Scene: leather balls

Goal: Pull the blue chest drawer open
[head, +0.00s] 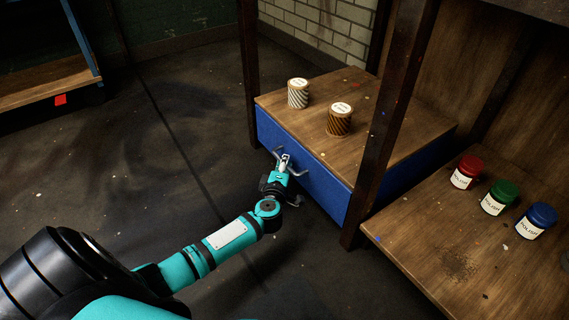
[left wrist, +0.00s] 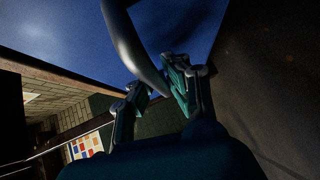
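The blue chest drawer (head: 327,187) is the blue front under a wooden top, between dark posts. It looks flush with the chest. Its grey bar handle (head: 303,172) stands out from the front, and it shows as a curved bar in the left wrist view (left wrist: 136,45). My left gripper (head: 284,160) reaches the handle from the front. In the left wrist view its fingers (left wrist: 158,88) are close together on either side of the bar and appear shut on it. The blue front (left wrist: 60,35) fills much of the left wrist view behind. My right gripper is not in view.
Two tins, one striped grey (head: 298,94) and one brown (head: 339,121), stand on the chest top. Red (head: 466,172), green (head: 499,198) and blue (head: 535,222) polish jars stand on the wooden shelf (head: 440,262) at right. The floor before the drawer is clear except for my arm.

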